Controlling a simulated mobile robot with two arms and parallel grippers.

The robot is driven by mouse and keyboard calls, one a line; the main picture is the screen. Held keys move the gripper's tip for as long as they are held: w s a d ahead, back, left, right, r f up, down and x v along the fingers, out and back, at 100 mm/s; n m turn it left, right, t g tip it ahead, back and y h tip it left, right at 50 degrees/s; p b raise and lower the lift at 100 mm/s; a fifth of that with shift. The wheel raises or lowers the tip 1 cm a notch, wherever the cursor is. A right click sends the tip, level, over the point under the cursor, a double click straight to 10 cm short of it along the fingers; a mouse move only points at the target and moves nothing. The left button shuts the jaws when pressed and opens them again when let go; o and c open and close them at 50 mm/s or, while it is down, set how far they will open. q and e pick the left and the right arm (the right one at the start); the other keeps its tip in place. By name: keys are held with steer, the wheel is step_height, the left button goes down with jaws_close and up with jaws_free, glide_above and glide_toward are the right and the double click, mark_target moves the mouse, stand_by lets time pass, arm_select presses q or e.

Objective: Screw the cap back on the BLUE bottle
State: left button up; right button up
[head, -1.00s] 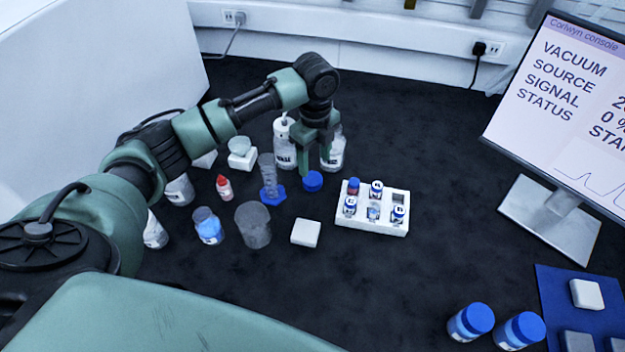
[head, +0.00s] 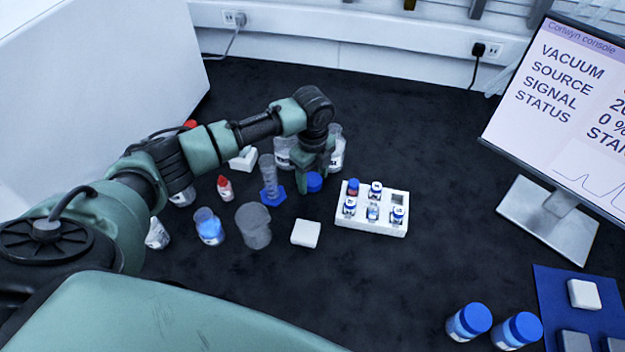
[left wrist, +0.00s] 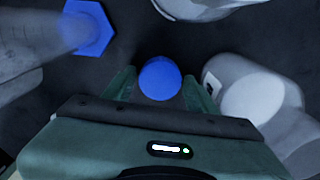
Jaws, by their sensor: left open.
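The blue cap (head: 314,183) lies on the dark bench, near the measuring cylinder. My left gripper (head: 313,178) points down at it and is open. In the left wrist view the cap (left wrist: 160,78) sits between the two fingers of my left gripper (left wrist: 160,88), with a narrow gap on each side. The open bottle with blue liquid (head: 208,227) stands upright to the left, beside an empty beaker. My right gripper is not in view.
A measuring cylinder (head: 268,176) on a blue hexagonal foot, a beaker (head: 254,225) and a white block (head: 305,233) stand nearby. A white vial rack (head: 371,226) is to the right. Wash bottles (head: 338,153) stand close behind my gripper. The front middle is clear.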

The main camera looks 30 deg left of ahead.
mark_target(314, 182)
arm_select(q)
steer(key=c, duration=1.1)
steer(key=shift+r, duration=0.2)
step_height(314, 182, up, 20)
steer(key=shift+f+b, duration=0.15)
steer(key=shift+b, duration=0.2)
steer(key=s+d+f+n, duration=0.1)
steer(key=s+d+n, duration=0.1)
steer(key=s+n, duration=0.3)
steer(key=s+d+f+n, duration=0.1)
steer(key=s+d+n, duration=0.2)
steer(key=s+n, duration=0.3)
steer(key=s+d+f+n, duration=0.1)
steer(key=s+d+n, duration=0.1)
steer(key=s+n, duration=0.4)
steer(key=shift+d+f+n, duration=0.1)
steer(key=shift+n, duration=1.05)
steer(key=shift+d+f+n, duration=0.1)
steer(key=shift+n, duration=1.05)
